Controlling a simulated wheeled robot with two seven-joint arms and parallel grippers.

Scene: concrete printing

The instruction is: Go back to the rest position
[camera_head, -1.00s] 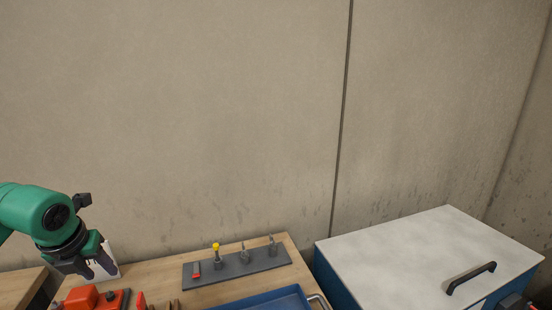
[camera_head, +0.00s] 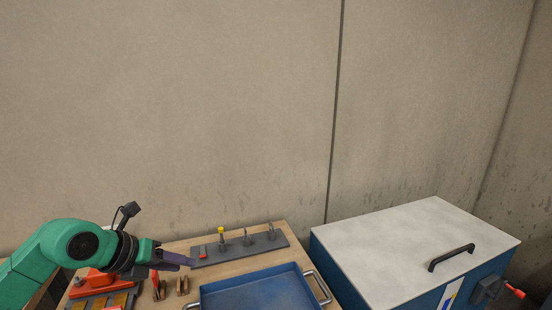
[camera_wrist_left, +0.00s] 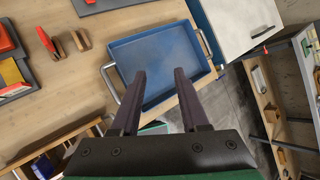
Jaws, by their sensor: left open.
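My left gripper (camera_head: 176,258) comes in from the left in the head view, above the wooden table. Its fingers point to the right, toward the grey tool holder and above the left side of the blue tray. In the left wrist view its two dark fingers (camera_wrist_left: 158,90) are spread apart with nothing between them. The blue tray (camera_wrist_left: 150,45) shows beyond the fingertips. My right gripper is not clearly seen in any view.
A blue tray (camera_head: 257,290) with metal handles lies on the table. Behind it a grey holder (camera_head: 240,250) carries several small tools. Red items (camera_head: 98,280) lie at left. A white-topped blue cabinet (camera_head: 410,240) stands right. Shelves (camera_wrist_left: 290,90) show in the wrist view.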

